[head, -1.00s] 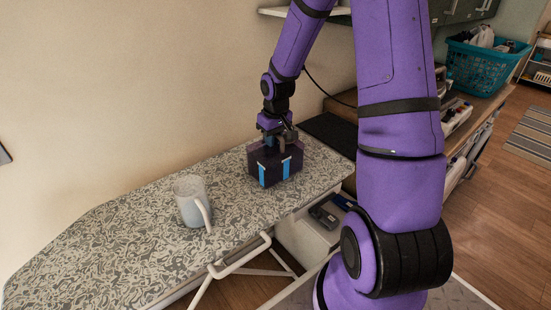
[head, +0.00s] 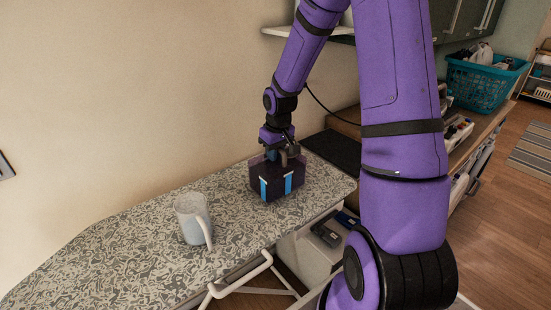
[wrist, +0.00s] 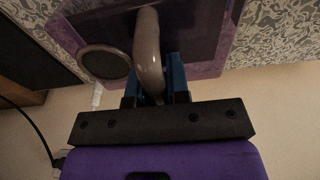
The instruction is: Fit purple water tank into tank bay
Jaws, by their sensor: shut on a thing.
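The purple water tank (head: 277,182) is a dark, see-through purple box with two light-blue stripes on its front. It is upright at the right part of the patterned board; I cannot tell whether it rests on the board or hangs just above. My gripper (head: 281,154) points down at the tank's top, shut on its grey looped handle (wrist: 149,45). In the wrist view the tank (wrist: 205,30) fills the top, with a round dark cap (wrist: 103,62) beside the handle. I cannot pick out the tank bay with certainty.
A pale mug (head: 190,217) stands left of the tank on the patterned ironing board (head: 125,250). A black pad (head: 335,149) lies behind the tank. A white unit (head: 312,255) with dark items sits below the board's right edge. A teal basket (head: 482,85) stands far right.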

